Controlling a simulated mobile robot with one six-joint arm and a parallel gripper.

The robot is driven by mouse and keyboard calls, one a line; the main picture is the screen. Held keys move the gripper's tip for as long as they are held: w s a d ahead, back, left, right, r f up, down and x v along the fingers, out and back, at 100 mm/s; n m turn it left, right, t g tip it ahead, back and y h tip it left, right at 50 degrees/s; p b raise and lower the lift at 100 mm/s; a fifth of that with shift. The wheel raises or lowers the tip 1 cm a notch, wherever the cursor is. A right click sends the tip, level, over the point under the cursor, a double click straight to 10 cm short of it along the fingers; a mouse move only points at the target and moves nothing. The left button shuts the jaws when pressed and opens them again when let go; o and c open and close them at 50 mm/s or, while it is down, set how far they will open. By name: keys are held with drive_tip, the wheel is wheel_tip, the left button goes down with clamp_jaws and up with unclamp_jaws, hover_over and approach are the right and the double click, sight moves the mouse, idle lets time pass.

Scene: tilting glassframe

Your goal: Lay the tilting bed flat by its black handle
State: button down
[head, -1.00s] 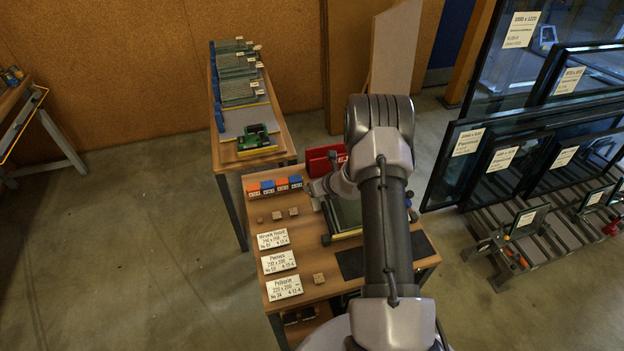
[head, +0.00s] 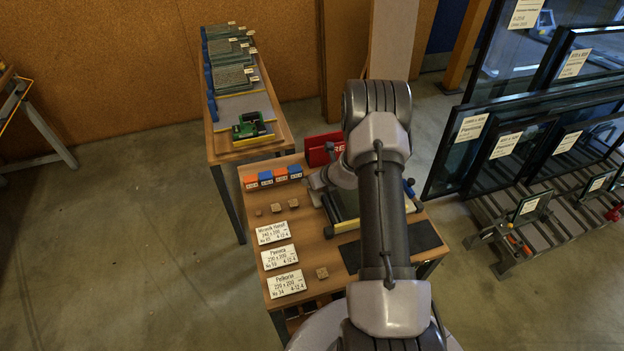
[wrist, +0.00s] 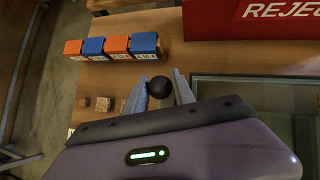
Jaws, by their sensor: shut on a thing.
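The tilting bed (head: 349,226) is on the wooden bench, mostly hidden behind my arm in the head view. A flat, greenish part of the bed (wrist: 245,88) shows at the right of the wrist view. Its black handle (wrist: 159,87) shows as a round knob in the wrist view. My gripper (wrist: 160,92) has a grey finger on each side of the knob and is shut on it. The rest of the handle is hidden, and I cannot tell the bed's exact tilt.
A red reject box (wrist: 250,20) stands just behind the bed. Blue and orange blocks (head: 272,176), small wooden cubes (head: 276,208) and white label cards (head: 277,257) are on the bench's left. Glass panes (head: 500,150) stand in racks at right.

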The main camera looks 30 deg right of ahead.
drive_tip(key=shift+s+f, duration=0.1)
drive_tip(key=shift+f, duration=0.1)
drive_tip(key=c, duration=1.4)
unclamp_jaws()
drive_tip(key=shift+o, duration=0.3)
drive_tip(key=shift+f, duration=0.1)
drive_tip(key=p+v, duration=0.2)
drive_tip(key=v, duration=1.5)
drive_tip(key=shift+r+p, duration=0.3)
drive_tip(key=shift+p, duration=0.05)
